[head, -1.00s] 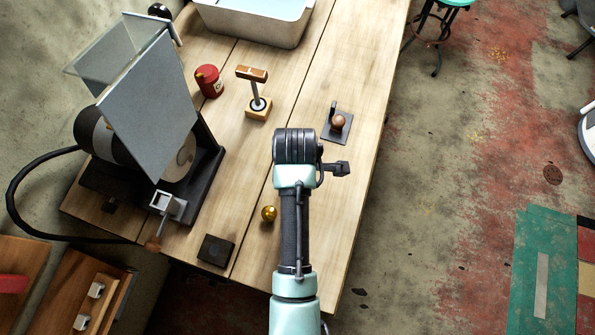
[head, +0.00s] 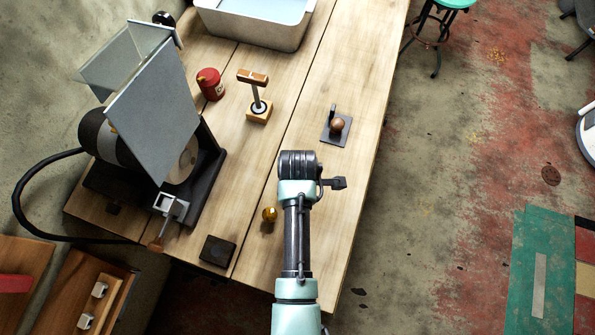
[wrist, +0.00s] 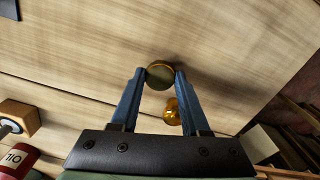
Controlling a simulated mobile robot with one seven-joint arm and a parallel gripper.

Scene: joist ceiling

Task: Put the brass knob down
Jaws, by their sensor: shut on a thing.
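In the wrist view, my gripper (wrist: 160,78) has its blue fingers shut on the brass knob (wrist: 159,72), which shows as a round, dull gold disc between the fingertips. The pale wooden bench top (wrist: 75,60) lies behind it, with a shadow just right of the fingers. I cannot tell whether the knob touches the wood. In the head view, my arm hides the fingers and the held knob. A second, shiny gold ball-like piece (head: 269,214) sits on the bench left of my arm; it also shows between the fingers in the wrist view (wrist: 171,112).
A dark plate with a copper-coloured ball (head: 337,126) lies ahead of my arm. A wooden-handled tool on a block (head: 258,105), a red can (head: 210,83), a disc sander (head: 150,110) and a dark block (head: 217,251) stand left. Bare bench lies right of my arm.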

